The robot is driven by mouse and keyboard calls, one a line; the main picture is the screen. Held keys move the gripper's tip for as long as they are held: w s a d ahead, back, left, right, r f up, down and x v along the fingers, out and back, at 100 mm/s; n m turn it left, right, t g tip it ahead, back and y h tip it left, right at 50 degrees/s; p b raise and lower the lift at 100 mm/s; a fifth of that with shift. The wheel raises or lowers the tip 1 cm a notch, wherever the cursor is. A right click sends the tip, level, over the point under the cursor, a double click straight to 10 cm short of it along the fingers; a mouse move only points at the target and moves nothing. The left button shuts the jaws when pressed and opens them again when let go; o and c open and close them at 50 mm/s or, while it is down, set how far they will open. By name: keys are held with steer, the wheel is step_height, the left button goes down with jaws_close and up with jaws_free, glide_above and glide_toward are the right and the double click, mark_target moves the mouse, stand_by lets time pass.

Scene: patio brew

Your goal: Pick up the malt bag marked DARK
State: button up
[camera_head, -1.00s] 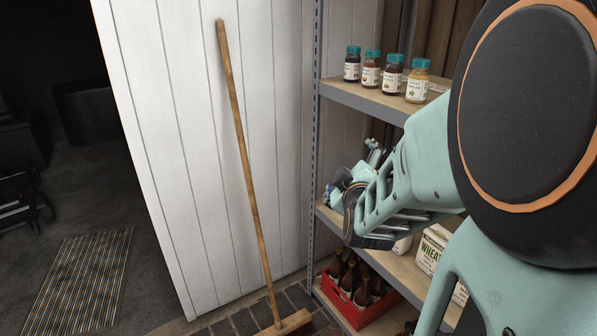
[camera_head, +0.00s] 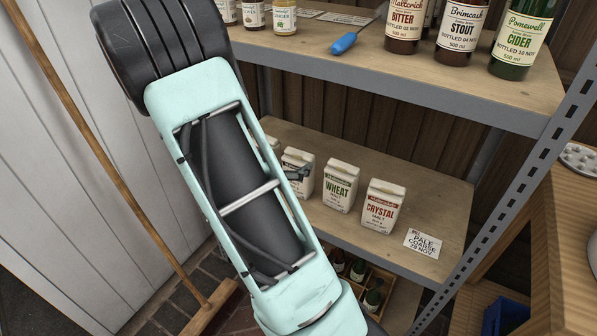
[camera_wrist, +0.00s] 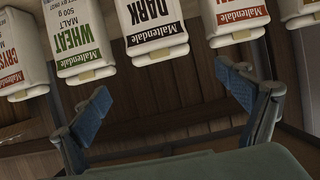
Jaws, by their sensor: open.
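The malt bag marked DARK (camera_wrist: 150,22) is white with a black band, upside down at the top of the wrist view. My gripper (camera_wrist: 168,98) is open and empty there, its two blue-padded fingers below the bag in the picture and to either side of it, apart from it. In the head view, a white bag (camera_head: 291,160) left of the WHEAT bag is partly covered by a fingertip and my arm; its name is not readable there.
The WHEAT bag (camera_head: 340,186) and CRYSTAL bag (camera_head: 382,206) stand to the right on the same shelf (camera_head: 440,205). A red-lettered bag (camera_wrist: 234,14) is on DARK's other side. A card (camera_head: 425,243) lies near the shelf edge. Bottles stand on the shelf (camera_head: 400,75) above.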

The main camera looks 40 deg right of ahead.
mark_target(299, 152)
steer(key=x, duration=0.4)
steer(key=shift+f+b, duration=0.1)
steer(key=shift+b, duration=0.3)
steer(key=b+x, duration=0.1)
steer(key=x, duration=0.4)
steer(key=shift+w+a+f+b, duration=0.1)
steer(key=shift+w+f+b, duration=0.05)
steer(key=shift+b, duration=0.2)
steer(key=shift+c, duration=0.2)
steer(key=c, duration=2)
steer(key=shift+c, duration=0.7)
